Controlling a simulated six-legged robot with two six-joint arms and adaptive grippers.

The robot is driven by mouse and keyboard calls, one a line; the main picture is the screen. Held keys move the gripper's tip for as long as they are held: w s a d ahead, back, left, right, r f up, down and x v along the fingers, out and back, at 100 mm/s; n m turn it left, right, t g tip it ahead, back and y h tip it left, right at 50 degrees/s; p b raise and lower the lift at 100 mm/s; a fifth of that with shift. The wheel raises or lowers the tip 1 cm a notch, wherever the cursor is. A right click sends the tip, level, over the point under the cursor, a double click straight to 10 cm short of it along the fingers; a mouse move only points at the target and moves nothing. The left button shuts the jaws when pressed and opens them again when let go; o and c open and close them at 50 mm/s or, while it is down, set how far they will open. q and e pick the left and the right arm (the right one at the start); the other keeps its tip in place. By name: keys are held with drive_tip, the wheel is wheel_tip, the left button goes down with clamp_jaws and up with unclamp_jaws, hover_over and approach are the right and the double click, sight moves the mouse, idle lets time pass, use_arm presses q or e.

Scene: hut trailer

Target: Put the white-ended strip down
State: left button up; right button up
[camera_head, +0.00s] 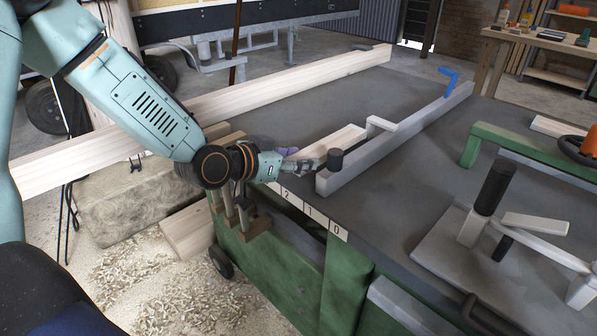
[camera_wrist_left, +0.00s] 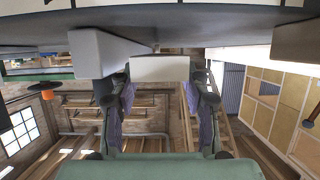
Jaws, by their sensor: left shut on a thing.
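The white-ended strip (camera_head: 335,142) is a pale wooden bar on or just above the grey bench top (camera_head: 330,105), beside the long grey fence. In the left wrist view its white end (camera_wrist_left: 160,68) is between my fingers. My left gripper (camera_head: 312,165) is shut on this near end, low over the bench's front edge by the number scale. In the left wrist view my left gripper (camera_wrist_left: 161,105) has a purple-padded finger on each side of it. I cannot tell whether the strip touches the bench. My right gripper is not in view.
The grey fence (camera_head: 395,140) runs close to the right of the strip, with a black knob (camera_head: 335,158) at its near end and a blue stop (camera_head: 449,80). A long timber beam (camera_head: 290,82) lies behind. A green-handled frame (camera_head: 520,150) stands right.

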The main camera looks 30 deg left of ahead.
use_arm(q)
wheel_tip(320, 180, down, 3)
drive_tip(key=shift+w+r+b, duration=0.1)
drive_tip(key=shift+b, duration=0.3)
drive_tip(key=shift+r, duration=0.1)
drive_tip(key=o, duration=0.9)
drive_tip(key=shift+f, duration=0.2)
drive_tip(key=shift+r, duration=0.15)
